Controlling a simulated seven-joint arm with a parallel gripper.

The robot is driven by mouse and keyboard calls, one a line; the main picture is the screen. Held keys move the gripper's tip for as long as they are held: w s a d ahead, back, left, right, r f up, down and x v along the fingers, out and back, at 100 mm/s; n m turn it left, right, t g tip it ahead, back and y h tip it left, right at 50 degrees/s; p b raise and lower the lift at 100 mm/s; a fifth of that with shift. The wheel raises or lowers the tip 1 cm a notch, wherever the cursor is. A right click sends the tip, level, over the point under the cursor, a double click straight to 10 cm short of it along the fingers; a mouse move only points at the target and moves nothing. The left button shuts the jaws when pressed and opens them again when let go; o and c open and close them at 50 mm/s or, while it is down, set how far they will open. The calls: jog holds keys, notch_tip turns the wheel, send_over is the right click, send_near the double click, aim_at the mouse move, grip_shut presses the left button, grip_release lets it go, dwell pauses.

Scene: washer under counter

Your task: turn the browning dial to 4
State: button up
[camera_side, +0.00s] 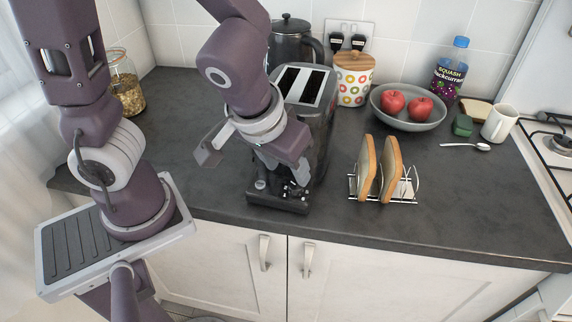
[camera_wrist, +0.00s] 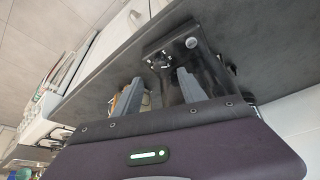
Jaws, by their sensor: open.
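The black toaster (camera_side: 322,125) stands on the counter in the side view, with two slots on top and a dark front base. The browning dial (camera_wrist: 157,60) is a dark round knob ringed by white marks on the toaster's front in the wrist view; its pointer setting is too small to read. My gripper (camera_side: 289,182) is low at the toaster's front in the side view, partly hiding the dial area. In the wrist view my gripper (camera_wrist: 160,77) has its two grey fingers apart, pointing towards the dial. I cannot tell whether either finger touches it.
A silver round button (camera_wrist: 191,42) sits beside the dial. A toast rack (camera_side: 382,198) with two bread slices stands right of the toaster. A kettle (camera_side: 290,45) and a spotted jar (camera_side: 353,82) are behind. The counter's front edge (camera_side: 340,230) is close to the toaster.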

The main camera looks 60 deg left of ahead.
aim_at(297, 186)
jog(key=shift+c, duration=0.7)
jog(key=n, duration=0.2)
jog(key=w+n+g+y, duration=0.1)
jog(key=n, duration=0.1)
jog(key=w+n+g, duration=0.1)
jog(key=n, duration=0.2)
jog(key=shift+w+a+f+y, duration=0.2)
jog(key=shift+f+y, duration=0.05)
jog(key=shift+y, duration=0.05)
jog(key=shift+c, duration=0.7)
jog(key=n+g, duration=0.1)
jog(key=n, duration=0.2)
jog(key=w+d+n+g, duration=0.1)
jog(key=n, duration=0.2)
jog(key=w+n+g+y, duration=0.1)
jog(key=n, duration=0.2)
jog(key=shift+d+r, duration=0.1)
jog(key=shift+d, duration=0.25)
jog(key=shift+d+n+g, duration=0.3)
jog(key=shift+n+g, duration=0.2)
jog(key=shift+n, duration=0.3)
jog(key=x, duration=0.6)
jog(key=shift+a+f, duration=0.1)
jog(key=shift+f, duration=0.25)
grip_shut()
